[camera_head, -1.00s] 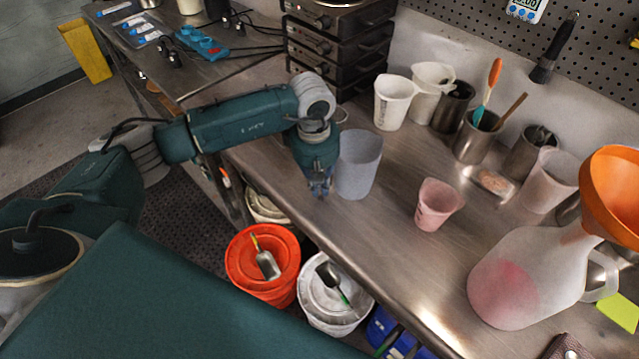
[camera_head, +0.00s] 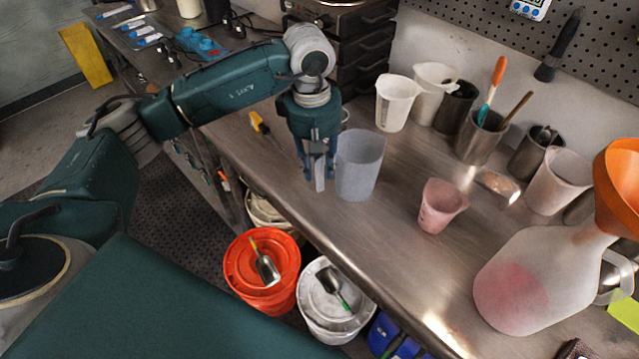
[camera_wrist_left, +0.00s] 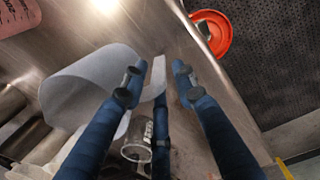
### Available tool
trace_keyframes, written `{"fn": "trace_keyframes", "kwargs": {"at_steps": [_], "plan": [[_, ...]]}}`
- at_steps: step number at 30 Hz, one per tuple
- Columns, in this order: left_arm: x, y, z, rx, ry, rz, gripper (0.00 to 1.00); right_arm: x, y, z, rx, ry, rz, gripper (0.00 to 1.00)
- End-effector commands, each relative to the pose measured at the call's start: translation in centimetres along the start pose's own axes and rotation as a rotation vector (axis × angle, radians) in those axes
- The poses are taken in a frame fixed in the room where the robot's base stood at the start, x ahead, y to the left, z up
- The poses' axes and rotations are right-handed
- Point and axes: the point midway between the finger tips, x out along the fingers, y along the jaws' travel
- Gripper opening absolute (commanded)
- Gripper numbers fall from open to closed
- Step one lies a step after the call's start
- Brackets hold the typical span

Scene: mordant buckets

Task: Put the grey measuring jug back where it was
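The grey measuring jug (camera_head: 360,165) stands upright on the steel bench (camera_head: 400,245), near its front edge. My left gripper (camera_head: 317,180) points down just left of the jug. In the left wrist view its fingers (camera_wrist_left: 156,72) are apart, with the grey jug (camera_wrist_left: 75,90) beside and partly behind the left finger. A pale strip shows between the fingers; I cannot tell whether it is the jug's handle. The fingers do not appear clamped on the jug. My right gripper is out of view.
A pink cup (camera_head: 441,205) stands right of the jug, and a large jug with pink contents (camera_head: 515,285) beyond it. White jugs and metal pots line the back. An orange bucket (camera_head: 262,272) and a white bucket (camera_head: 325,315) stand below the front edge.

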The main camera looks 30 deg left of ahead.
Motion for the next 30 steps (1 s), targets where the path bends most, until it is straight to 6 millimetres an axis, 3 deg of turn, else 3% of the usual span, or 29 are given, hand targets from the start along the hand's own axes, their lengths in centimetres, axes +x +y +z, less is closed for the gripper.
{"fn": "trace_keyframes", "kwargs": {"at_steps": [4, 9, 30], "plan": [[-2.5, 0.1, -0.1, 0.001, 0.002, 0.004, 0.28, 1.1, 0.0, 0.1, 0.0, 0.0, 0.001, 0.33], [-4.0, 0.1, 0.0, 0.0, 0.0, 0.001, 0.28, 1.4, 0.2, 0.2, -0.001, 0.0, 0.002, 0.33], [-4.3, 0.0, 0.0, 0.0, 0.0, -0.001, 0.28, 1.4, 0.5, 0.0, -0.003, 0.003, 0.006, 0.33]]}}
